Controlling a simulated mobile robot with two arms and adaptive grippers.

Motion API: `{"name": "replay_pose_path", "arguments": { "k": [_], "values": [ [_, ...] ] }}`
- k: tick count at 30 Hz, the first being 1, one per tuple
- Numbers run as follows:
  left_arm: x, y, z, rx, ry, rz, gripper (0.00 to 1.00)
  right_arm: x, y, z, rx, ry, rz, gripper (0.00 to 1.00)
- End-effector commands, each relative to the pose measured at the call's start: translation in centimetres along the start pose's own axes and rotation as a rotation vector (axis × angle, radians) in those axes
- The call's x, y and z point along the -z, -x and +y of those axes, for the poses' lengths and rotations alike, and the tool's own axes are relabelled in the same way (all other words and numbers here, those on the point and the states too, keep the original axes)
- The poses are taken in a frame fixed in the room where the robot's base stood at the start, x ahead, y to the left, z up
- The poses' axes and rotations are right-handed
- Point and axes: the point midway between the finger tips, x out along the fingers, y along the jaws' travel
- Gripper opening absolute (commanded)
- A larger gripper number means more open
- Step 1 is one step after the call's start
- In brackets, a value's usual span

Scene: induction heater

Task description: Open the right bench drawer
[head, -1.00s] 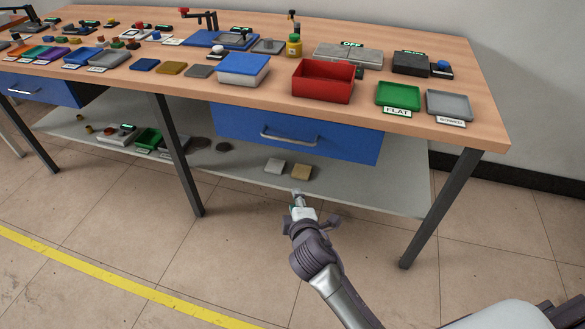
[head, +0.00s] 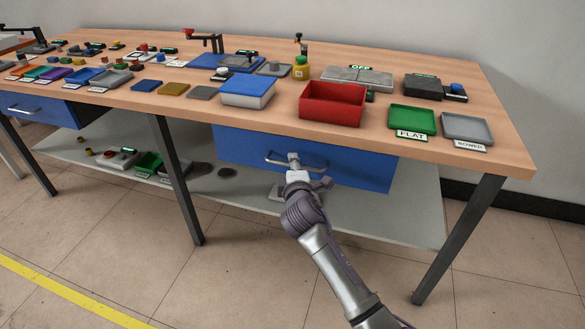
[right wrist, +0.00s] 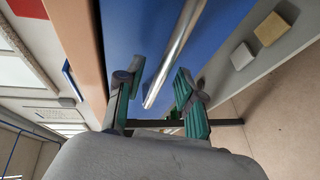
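The right bench drawer (head: 350,168) is a blue front under the wooden bench top, and it looks closed. Its silver bar handle (head: 276,161) runs across the front; it also shows in the right wrist view (right wrist: 176,50). My right gripper (head: 294,160) is at the handle in the head view and covers part of it. In the right wrist view my right gripper (right wrist: 158,90) has its two green-padded fingers apart, with the handle's end between them and a gap on both sides. My left gripper is not in view.
A red bin (head: 332,104), a green tray (head: 412,119) and a grey tray (head: 467,127) stand on the bench top (head: 505,135) above the drawer. A grey lower shelf (head: 380,220) and dark bench legs (head: 458,240) are below. The floor in front is clear.

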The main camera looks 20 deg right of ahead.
Motion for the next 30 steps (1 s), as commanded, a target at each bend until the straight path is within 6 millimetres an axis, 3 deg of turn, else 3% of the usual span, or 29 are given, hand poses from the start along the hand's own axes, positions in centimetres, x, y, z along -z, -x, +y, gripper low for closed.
{"name": "replay_pose_path", "arguments": {
  "k": [12,20,30],
  "values": [
    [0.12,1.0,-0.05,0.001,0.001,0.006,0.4,0.01,-1.07,0.01,0.001,-0.002,0.0,0.37],
    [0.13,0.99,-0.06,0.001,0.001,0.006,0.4,0.02,-1.05,-0.01,0.001,-0.002,0.0,0.0],
    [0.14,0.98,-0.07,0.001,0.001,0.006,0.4,0.02,-1.04,-0.04,0.001,-0.001,0.0,0.0]
  ]
}}
